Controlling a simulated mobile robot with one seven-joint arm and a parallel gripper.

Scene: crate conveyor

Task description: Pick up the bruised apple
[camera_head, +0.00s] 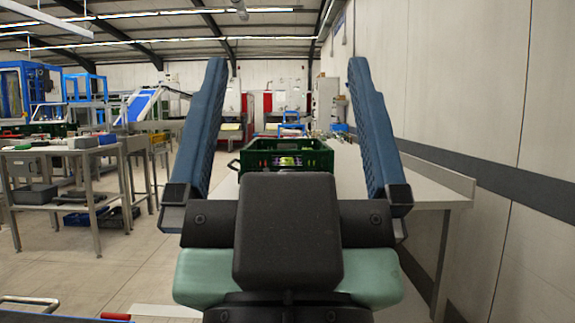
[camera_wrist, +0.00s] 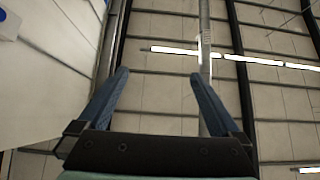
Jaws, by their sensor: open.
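My gripper (camera_head: 277,85) is open and empty, with its two blue fingers pointing up in the head view. In the wrist view my gripper (camera_wrist: 157,85) shows the same two fingers spread apart against the ceiling. A dark green crate (camera_head: 318,158) stands on a long pale table beyond my gripper. Some small greenish things (camera_head: 287,161) show inside it, too small and too hidden to tell what they are. I cannot make out a bruised apple in either view. My gripper's body hides part of the crate's front.
The pale table (camera_head: 432,188) runs along the right wall, with small items at its far end. A metal workbench (camera_head: 60,152) with trays stands at the left. Floor (camera_head: 105,260) between them is open. A red-handled object (camera_head: 117,316) lies at the bottom left.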

